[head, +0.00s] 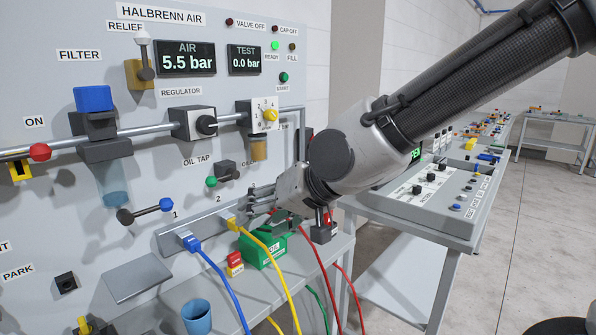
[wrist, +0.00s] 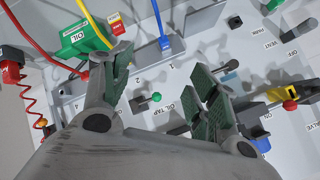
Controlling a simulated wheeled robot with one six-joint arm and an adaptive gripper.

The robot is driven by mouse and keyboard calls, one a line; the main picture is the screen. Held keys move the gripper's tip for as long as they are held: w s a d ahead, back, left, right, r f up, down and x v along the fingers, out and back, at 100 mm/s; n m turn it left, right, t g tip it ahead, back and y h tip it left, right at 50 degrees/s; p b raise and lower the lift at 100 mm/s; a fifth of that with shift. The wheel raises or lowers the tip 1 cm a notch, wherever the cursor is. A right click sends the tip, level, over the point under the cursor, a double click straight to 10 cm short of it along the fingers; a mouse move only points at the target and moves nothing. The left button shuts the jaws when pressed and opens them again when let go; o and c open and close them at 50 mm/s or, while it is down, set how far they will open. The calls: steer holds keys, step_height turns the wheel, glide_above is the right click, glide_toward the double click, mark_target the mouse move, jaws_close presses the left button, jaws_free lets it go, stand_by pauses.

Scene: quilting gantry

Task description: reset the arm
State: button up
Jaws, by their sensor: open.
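My gripper (head: 262,203) is in front of the lower right of the grey air panel (head: 60,235). In the wrist view my gripper (wrist: 163,70) is open, its green-padded fingers spread wide with nothing between them. In the head view it overlaps the right end of the outlet block (head: 172,245), close to the yellow hose plug (head: 230,222); I cannot tell whether they touch. My arm reaches in from the upper right.
A blue hose plug (head: 187,240) sits in outlet 1. A green OIL can (head: 262,250) and a blue cup (head: 196,316) stand on the shelf below. Red, yellow and green hoses hang nearby. The oil tap (head: 222,173) is above. A side bench (head: 425,205) stands right.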

steer(key=s+d+m+h, duration=0.1)
steer(key=s+d+h, duration=0.2)
steer(key=d, duration=1.1)
steer(key=s+d+m+h, duration=0.1)
steer(key=s+d+h, duration=0.2)
steer(key=d, duration=1.2)
steer(key=s+d+r+m+g+h, duration=0.1)
steer(key=s+d+h, duration=0.1)
steer(key=d, duration=1.2)
steer(key=shift+s+d+h, duration=0.35)
steer(key=shift+s+h, duration=0.05)
steer(key=shift+h, duration=0.1)
stand_by(0.9)
